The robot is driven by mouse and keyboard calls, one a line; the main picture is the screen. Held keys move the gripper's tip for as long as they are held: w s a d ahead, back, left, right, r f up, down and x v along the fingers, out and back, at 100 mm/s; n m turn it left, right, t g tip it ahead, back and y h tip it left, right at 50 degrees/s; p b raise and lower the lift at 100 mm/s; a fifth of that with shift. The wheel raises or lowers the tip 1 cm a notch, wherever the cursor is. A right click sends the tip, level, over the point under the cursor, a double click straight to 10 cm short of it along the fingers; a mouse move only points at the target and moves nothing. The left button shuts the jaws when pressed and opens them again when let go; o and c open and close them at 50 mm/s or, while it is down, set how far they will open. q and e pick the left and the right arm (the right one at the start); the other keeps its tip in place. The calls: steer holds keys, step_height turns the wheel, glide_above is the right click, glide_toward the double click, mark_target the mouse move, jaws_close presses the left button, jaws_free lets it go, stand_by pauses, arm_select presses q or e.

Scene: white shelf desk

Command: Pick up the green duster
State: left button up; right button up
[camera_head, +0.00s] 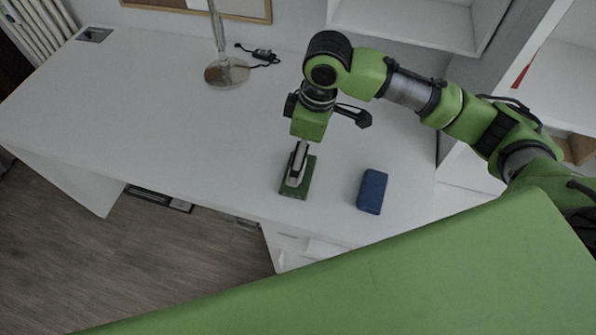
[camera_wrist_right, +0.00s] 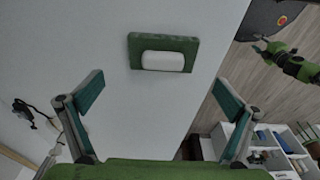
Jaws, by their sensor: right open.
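The green duster lies on the white desk in the head view (camera_head: 295,190), with its green base down and a pale handle on top. In the right wrist view the duster (camera_wrist_right: 134,50) is whole and unobstructed, its white handle facing the camera. My right gripper (camera_head: 301,152) hangs above the duster, pointing down, and hides part of it in the head view. In the wrist view the right gripper (camera_wrist_right: 160,90) is open and empty, its teal finger pads wide apart. The duster lies beyond the fingertips, between their lines.
A blue block (camera_head: 372,191) stands to the right of the duster. A lamp base (camera_head: 227,73) and a cable sit at the back of the desk (camera_head: 130,100). A white shelf (camera_head: 420,25) rises at the back right.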

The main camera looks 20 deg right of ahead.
steer(key=shift+w+a+f, duration=0.1)
steer(key=shift+f, duration=0.75)
steer(key=f, duration=0.4)
steer(key=shift+s+a+f, duration=0.1)
steer(key=shift+s+a, duration=0.05)
steer(key=shift+s, duration=0.05)
steer(key=shift+a+f, duration=0.1)
steer(key=shift+f, duration=0.45)
arm_select(q)
steer(key=shift+w+d, duration=0.15)
steer(key=shift+w, duration=0.8)
arm_select(e)
steer(key=c, duration=1.1)
